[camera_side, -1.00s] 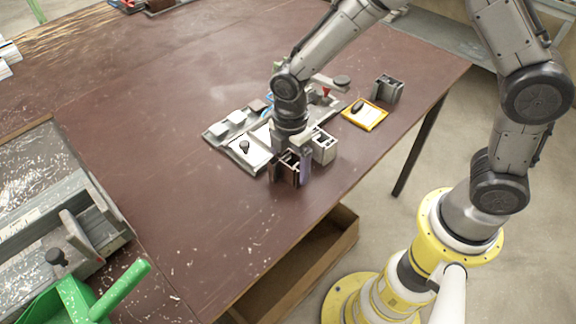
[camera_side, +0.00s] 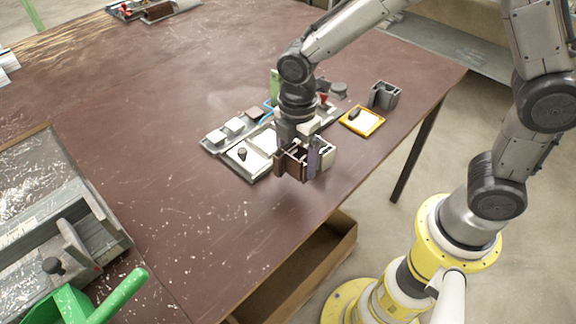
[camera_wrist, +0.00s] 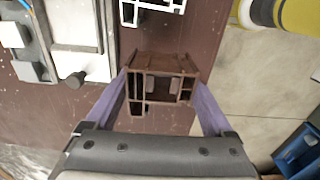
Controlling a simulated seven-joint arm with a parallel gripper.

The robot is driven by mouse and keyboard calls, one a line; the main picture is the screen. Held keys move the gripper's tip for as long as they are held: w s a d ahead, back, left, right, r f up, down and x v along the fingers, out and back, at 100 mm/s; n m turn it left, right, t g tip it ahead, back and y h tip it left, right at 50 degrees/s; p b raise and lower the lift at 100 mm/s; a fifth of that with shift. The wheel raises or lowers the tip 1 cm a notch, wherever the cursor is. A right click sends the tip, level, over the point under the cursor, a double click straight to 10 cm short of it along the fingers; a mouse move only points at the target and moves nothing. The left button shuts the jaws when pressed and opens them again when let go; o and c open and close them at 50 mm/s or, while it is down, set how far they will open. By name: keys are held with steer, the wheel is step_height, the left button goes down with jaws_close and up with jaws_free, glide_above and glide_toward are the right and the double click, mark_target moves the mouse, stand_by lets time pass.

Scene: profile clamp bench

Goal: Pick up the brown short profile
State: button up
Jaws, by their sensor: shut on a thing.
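The brown short profile (camera_side: 293,161) is between the fingers of my gripper (camera_side: 302,160) in the side view, near the table's front right edge. It appears held a little above the table. In the wrist view the brown profile (camera_wrist: 158,84) shows its hollow, chambered end, and the two purple fingers of my gripper (camera_wrist: 163,92) press on its left and right sides. The gripper is shut on it. Part of the profile is hidden by the fingers in the side view.
A light profile (camera_side: 326,150) stands just behind the held one. The grey clamp fixture (camera_side: 247,170) lies to the left. A yellow-edged plate (camera_side: 362,121) and a grey profile (camera_side: 384,95) are to the right. The table front is clear.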

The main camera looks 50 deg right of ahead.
steer(key=s+r, duration=0.1)
steer(key=r, duration=0.1)
steer(key=s+d+r, duration=0.1)
steer(key=s+r, duration=0.1)
steer(key=shift+s+d+r, duration=0.15)
steer(key=shift+s+r, duration=0.05)
steer(key=shift+r, duration=0.05)
steer(key=s+d+r, duration=0.3)
steer(key=s, duration=0.4)
steer(key=w, duration=2.2)
steer(key=shift+w+d+f, duration=0.2)
steer(key=shift+w+f, duration=0.1)
steer(key=shift+f, duration=1.45)
steer(key=shift+w+d+f, duration=0.15)
steer(key=shift+w+f, duration=0.15)
steer(key=shift+f, duration=1.4)
steer(key=shift+w+d+f, duration=0.2)
steer(key=shift+w+f, duration=0.1)
steer(key=shift+f, duration=1.45)
